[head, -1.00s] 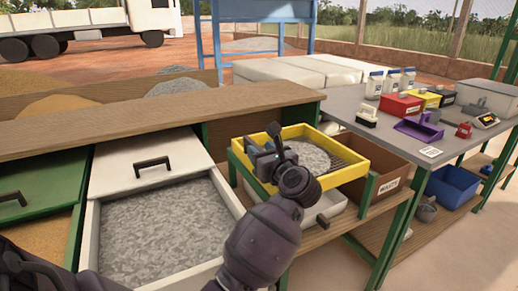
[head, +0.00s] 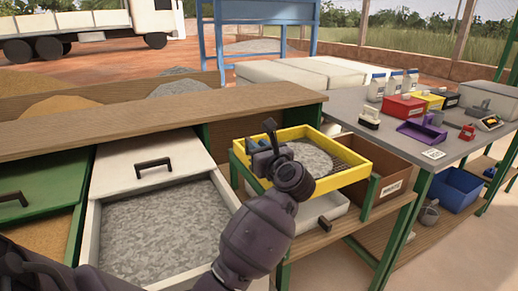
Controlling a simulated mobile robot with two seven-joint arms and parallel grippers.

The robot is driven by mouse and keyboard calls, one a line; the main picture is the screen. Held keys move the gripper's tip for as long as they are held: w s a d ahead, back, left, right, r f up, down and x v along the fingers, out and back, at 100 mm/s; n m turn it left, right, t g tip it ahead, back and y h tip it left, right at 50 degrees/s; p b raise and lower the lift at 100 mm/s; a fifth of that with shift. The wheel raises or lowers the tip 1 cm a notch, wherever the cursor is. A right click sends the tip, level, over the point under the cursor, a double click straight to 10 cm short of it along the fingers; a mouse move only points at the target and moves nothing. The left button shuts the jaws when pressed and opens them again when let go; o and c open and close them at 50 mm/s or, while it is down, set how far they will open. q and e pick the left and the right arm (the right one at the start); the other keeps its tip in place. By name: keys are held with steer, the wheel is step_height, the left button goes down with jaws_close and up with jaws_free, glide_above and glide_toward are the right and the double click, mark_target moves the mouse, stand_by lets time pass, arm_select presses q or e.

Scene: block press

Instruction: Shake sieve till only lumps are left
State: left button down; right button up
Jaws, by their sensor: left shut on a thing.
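The yellow sieve (head: 353,176) sits on a green frame at the middle right in the head view. A heap of grey material (head: 312,158) lies on its mesh; single lumps cannot be told apart. My left gripper (head: 266,158) is at the sieve's left side and is shut on it, with the contact partly hidden by the wrist. A white tray (head: 312,222) with a dark handle is below the sieve. My right gripper is not in view.
An open white drawer of grey material (head: 160,230) lies left of my arm. A brown waste box (head: 393,180) stands right of the sieve. The grey table (head: 455,150) holds bags, colored boxes and a scale. A wooden shelf (head: 150,118) runs behind.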

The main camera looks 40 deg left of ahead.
arm_select(q)
steer(key=shift+r, duration=0.2)
steer(key=w+d+r+m+p, duration=0.2)
steer(key=w+r+m+p, duration=0.2)
steer(key=r, duration=0.5)
steer(key=shift+w+r+p, duration=0.15)
steer(key=shift+w+p, duration=0.15)
steer(key=shift+p, duration=0.8)
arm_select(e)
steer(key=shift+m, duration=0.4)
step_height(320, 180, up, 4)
arm_select(q)
steer(key=c, duration=1.1)
jaws_free()
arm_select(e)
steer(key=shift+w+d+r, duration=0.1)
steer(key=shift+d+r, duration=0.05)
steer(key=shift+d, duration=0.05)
arm_select(q)
steer(key=v, duration=1)
steer(key=shift+s+d+p, duration=0.15)
steer(key=shift+d+p, duration=0.15)
steer(key=shift+d, duration=0.05)
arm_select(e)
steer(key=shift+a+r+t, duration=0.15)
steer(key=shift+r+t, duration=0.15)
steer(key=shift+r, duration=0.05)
